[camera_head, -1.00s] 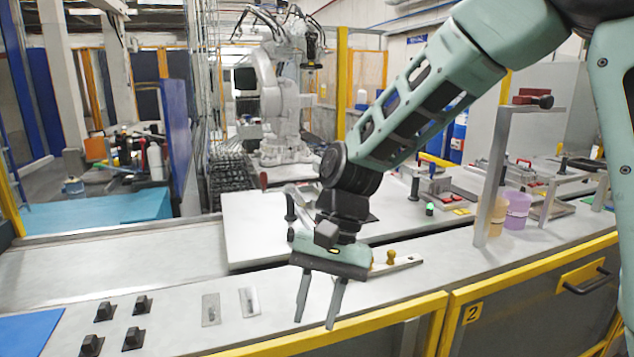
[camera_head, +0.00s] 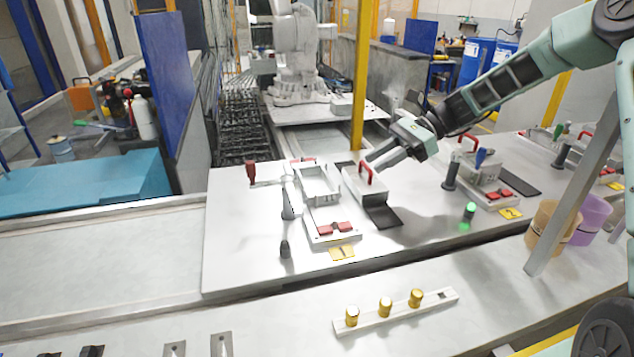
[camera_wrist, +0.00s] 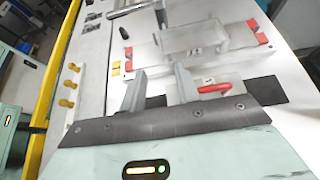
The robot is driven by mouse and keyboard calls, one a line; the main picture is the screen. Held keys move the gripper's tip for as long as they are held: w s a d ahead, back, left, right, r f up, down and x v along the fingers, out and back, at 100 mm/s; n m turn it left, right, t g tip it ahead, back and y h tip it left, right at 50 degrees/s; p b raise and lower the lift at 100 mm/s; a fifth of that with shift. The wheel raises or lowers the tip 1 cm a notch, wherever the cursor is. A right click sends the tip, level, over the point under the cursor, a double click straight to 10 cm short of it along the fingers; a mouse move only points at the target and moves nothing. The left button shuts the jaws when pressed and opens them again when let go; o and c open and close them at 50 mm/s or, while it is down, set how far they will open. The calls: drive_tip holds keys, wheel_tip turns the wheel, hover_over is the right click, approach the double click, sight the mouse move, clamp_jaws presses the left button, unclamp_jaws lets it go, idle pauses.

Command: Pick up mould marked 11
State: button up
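A pale block-shaped mould with a red handle (camera_head: 363,187) stands on the white worktop, partly on a dark mat. In the wrist view this mould (camera_wrist: 176,96) shows a small white label, too small to read surely. Its red handle (camera_wrist: 215,88) lies behind and right of the right finger. My gripper (camera_head: 374,163) is at the handle from the upper right. In the wrist view my gripper (camera_wrist: 161,70) has its fingers well apart, with no handle visible between them. Whether a finger touches the mould cannot be told.
A fixture with a pale open frame (camera_head: 320,187) and toggle clamp (camera_head: 289,205) stands close left of the mould. Another red-handled mould (camera_head: 480,168) sits in a fixture to the right. A rail with gold knobs (camera_head: 395,310) lies in front. A slanted grey post (camera_head: 575,185) stands right.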

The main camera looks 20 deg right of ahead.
sight(324, 194)
drive_tip(key=p+x, duration=0.2)
drive_tip(key=x, duration=1.1)
drive_tip(key=shift+a+p, duration=0.1)
drive_tip(key=shift+p, duration=0.2)
drive_tip(key=shift+s, duration=0.1)
clamp_jaws()
